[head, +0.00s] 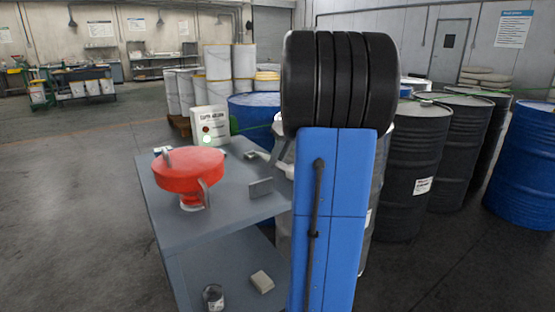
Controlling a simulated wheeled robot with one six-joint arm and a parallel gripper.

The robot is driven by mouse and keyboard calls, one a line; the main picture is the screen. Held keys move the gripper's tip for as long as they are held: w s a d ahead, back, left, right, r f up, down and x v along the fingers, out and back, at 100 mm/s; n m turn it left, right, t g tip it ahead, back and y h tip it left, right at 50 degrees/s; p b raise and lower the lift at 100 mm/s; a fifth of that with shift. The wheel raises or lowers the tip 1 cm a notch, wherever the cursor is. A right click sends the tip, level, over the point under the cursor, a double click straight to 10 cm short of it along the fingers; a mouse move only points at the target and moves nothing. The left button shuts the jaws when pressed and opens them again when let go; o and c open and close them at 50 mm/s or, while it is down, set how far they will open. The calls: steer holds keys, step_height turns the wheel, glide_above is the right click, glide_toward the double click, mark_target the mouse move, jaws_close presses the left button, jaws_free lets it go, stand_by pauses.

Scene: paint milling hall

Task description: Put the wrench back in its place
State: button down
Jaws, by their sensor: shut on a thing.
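I cannot make out the wrench in the head view. A large blue upright part with a black ridged cylinder on top, which looks like my own arm, covers the middle right. My gripper is not clearly visible; it may be behind that part. A grey two-level table (225,218) stands left of it. A small grey upright plate (261,187) stands near the table's right edge. A pale small object (256,153) lies behind it, its kind unclear.
The lower shelf holds a can (213,297) and a pale block (262,281). Black drums (413,165) and a blue drum (525,165) stand at right. The floor at left is clear.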

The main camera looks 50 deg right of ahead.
stand_by(0.4)
steer(key=c, duration=1.5)
jaws_free()
steer(key=shift+f, duration=0.15)
steer(key=v, duration=1.7)
steer(key=shift+s, duration=0.1)
